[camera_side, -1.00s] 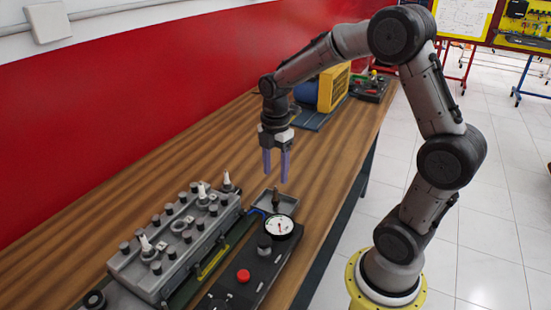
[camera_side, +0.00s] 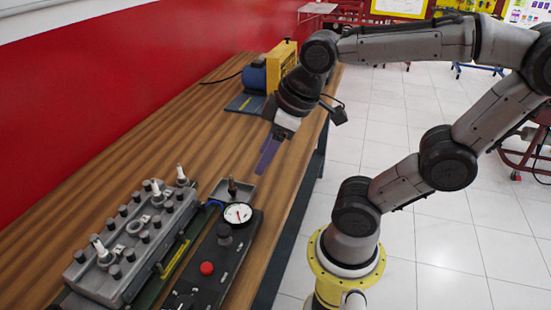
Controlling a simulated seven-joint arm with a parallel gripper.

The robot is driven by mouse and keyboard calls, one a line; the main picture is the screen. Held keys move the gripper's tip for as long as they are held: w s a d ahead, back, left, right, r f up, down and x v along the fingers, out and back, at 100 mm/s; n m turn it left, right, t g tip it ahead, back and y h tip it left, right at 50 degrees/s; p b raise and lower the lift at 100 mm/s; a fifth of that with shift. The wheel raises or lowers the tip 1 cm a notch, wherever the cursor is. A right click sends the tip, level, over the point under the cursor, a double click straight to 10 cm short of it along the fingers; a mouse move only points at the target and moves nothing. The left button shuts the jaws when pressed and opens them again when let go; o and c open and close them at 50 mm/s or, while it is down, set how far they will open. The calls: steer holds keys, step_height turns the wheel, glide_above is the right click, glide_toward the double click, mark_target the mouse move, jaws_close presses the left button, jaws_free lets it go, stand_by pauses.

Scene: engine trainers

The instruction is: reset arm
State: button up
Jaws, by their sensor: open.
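My gripper (camera_side: 268,152) hangs over the right part of the wooden bench, tilted, with its purple fingers pointing down and left. It is open and empty; from this side the fingers overlap. It is above and to the right of a small grey tray (camera_side: 245,198), apart from it. A dark upright part (camera_side: 232,187) stands in that tray. My arm reaches in from the right, its elbow high and folded back.
A grey engine block (camera_side: 128,250) with several white-topped plugs sits on the bench. Beside it is a black panel with a round gauge (camera_side: 238,214) and red button (camera_side: 207,268). A yellow and blue machine (camera_side: 272,68) stands farther back. The bench middle (camera_side: 190,135) is clear.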

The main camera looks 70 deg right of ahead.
steer(key=shift+s+a+f+m+t, duration=0.15)
steer(key=shift+s+a+m+t, duration=0.05)
steer(key=shift+s+m, duration=0.4)
steer(key=shift+s+a+f+m+t, duration=0.15)
steer(key=shift+s+a+m+t, duration=0.05)
steer(key=shift+s+m, duration=0.4)
